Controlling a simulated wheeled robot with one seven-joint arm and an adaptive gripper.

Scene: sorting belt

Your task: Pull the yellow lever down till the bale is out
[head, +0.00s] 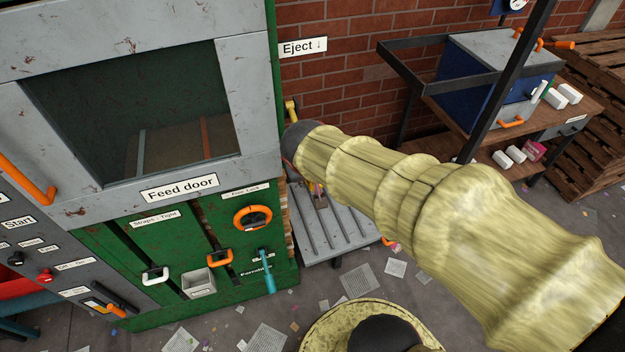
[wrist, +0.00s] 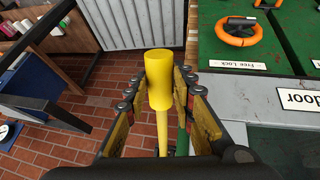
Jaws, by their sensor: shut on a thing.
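The yellow lever (wrist: 160,80) stands between the fingers of my gripper (wrist: 157,98) in the wrist view, and the gripper is shut on it. A small part of the yellow lever (head: 291,108) shows in the head view, beside the green baler (head: 130,280) and below the "Eject ↓" sign (head: 302,47). My gripper is hidden behind my sleeved arm in the head view. A narrow brown strip (head: 289,228) shows at the baler's right edge; I cannot tell whether it is the bale.
A grey slatted platform (head: 338,228) lies low to the right of the baler, with its top mostly clear. A workbench (head: 574,112) with a blue and grey machine (head: 500,75) stands at the right by the brick wall. Paper scraps litter the floor.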

